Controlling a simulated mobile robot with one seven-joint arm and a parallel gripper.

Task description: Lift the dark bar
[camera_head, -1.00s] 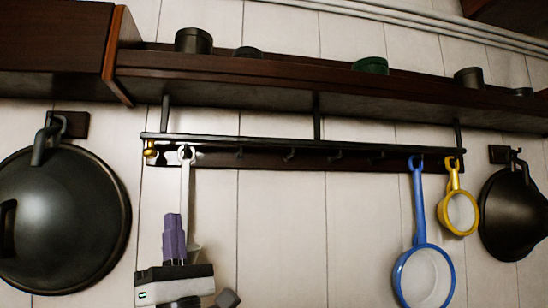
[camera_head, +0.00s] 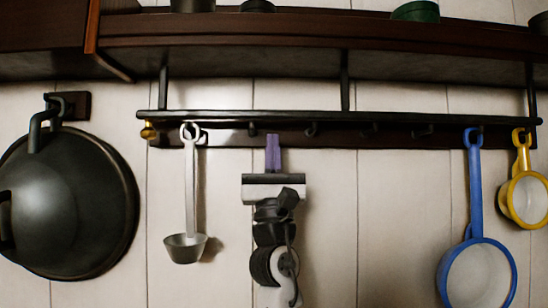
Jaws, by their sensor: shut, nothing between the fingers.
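The dark bar (camera_head: 400,118) is a long, thin rail running level across the wall under the shelf, in front of a dark board with hooks. A yellow knob (camera_head: 149,131) sits near its left end. My gripper (camera_head: 273,138) points up with its purple fingers shut and empty. The fingertips appear just below the bar, over the dark hook board, left of the bar's middle. I cannot tell how far in front of the board they are.
A white-handled ladle (camera_head: 191,195) hangs left of my gripper. A blue pan (camera_head: 476,265) and a yellow pan (camera_head: 524,190) hang at the right. A large dark lid (camera_head: 70,205) hangs at the left. The wooden shelf (camera_head: 440,58) runs above, bearing several tins.

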